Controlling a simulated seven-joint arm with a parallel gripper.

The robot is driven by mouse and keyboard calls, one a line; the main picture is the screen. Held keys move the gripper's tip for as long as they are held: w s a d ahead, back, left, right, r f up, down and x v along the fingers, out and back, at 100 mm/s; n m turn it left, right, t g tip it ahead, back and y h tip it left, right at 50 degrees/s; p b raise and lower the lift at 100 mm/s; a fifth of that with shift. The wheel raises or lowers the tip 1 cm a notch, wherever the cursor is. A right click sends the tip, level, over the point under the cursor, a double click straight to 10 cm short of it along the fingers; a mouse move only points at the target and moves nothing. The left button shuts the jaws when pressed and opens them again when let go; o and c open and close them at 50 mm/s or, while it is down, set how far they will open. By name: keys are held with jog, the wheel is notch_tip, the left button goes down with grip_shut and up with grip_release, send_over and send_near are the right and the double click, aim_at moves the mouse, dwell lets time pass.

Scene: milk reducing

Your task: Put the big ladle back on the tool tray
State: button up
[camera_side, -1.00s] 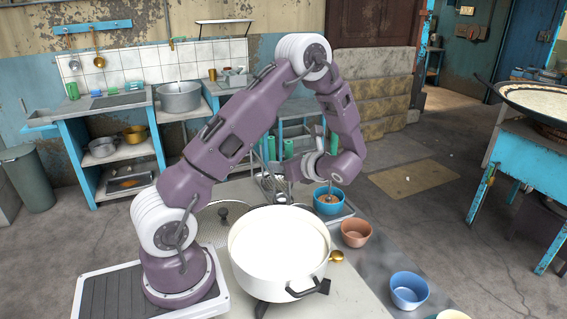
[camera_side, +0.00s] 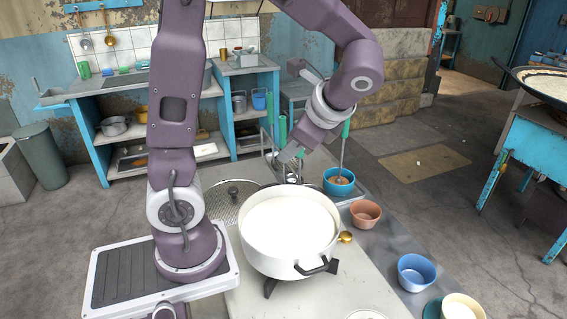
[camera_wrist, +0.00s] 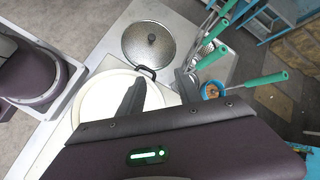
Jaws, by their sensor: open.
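A green-handled tool (camera_side: 345,131) stands tilted in a blue bowl (camera_side: 338,187) of brownish contents; its head is hidden, so I cannot tell whether it is the big ladle. In the wrist view its long handle (camera_wrist: 268,79) points right from the bowl (camera_wrist: 211,91). My gripper (camera_side: 291,156) is open and empty, above the area behind the pot, left of the blue bowl. Its fingers (camera_wrist: 160,92) overlap the pot's edge in the wrist view.
A large white pot (camera_side: 290,260) of white liquid stands in front of my gripper. A glass lid (camera_side: 224,204) lies to its left. A terracotta bowl (camera_side: 366,214) and a blue cup (camera_side: 415,273) are at right.

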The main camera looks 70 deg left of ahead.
jog(key=s+d+r+n+t+h, duration=0.4)
jog(key=s+d+n+t+h, duration=0.3)
jog(key=d, duration=0.6)
jog(key=shift+s+n+h, duration=0.4)
jog(key=shift+s+n, duration=0.45)
jog(key=shift+n, duration=0.05)
